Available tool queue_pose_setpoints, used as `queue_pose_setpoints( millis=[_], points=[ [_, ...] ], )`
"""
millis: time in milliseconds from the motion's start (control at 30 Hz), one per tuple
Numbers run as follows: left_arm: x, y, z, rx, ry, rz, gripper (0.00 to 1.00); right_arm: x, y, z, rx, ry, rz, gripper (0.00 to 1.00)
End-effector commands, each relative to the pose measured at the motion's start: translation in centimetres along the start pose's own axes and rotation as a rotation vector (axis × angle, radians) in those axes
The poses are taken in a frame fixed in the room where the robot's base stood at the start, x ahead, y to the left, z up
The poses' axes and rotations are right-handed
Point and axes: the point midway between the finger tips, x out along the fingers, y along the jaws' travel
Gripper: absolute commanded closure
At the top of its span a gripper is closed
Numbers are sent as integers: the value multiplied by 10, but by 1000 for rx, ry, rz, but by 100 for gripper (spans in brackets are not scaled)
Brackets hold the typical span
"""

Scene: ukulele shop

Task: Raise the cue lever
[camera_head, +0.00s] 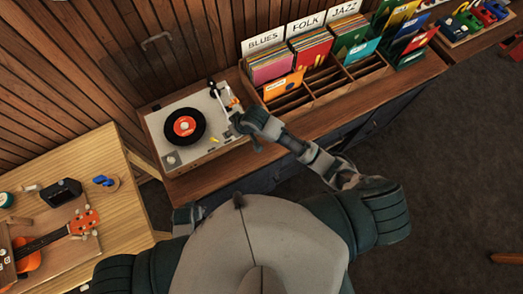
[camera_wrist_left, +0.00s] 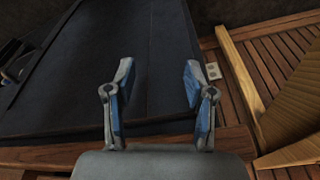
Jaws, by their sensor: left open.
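The turntable (camera_head: 207,155) sits on the wooden counter, with a black record (camera_head: 184,126) with a red label on it. Its tonearm (camera_head: 219,98) runs along the right side of the deck. The cue lever is too small to make out beside the tonearm. My right gripper (camera_head: 233,109) reaches in from the right over the deck's right edge, close to the tonearm. Its fingers are too small to read, and I cannot tell whether it touches anything. My left gripper (camera_wrist_left: 157,88) is open and empty in the left wrist view, away from the turntable.
A wooden record rack (camera_head: 318,85) with Blues, Folk and Jazz signs stands right of the turntable. A wooden table (camera_head: 112,160) at left holds a ukulele (camera_head: 50,238), a black box (camera_head: 61,192) and small blue items (camera_head: 104,181). A slatted wall rises behind the counter.

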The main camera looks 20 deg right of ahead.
Motion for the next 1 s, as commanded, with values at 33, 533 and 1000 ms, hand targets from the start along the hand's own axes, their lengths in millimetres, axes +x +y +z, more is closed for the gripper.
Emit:
queue_pose_setpoints(
  millis=[33, 533, 1000],
  points=[
    [1, 0, 0, 0, 0, 0, 46, 6, 1, 12, 20, -1, -5, 58],
    [4, 0, 0, 0, -1, 0, 46, 32, 35, 111, 148, -15, 63, 58],
    [4, 0, 0, 0, -1, 0, 46, 35, 50, 151, 181, -41, 110, 58]
  ],
)
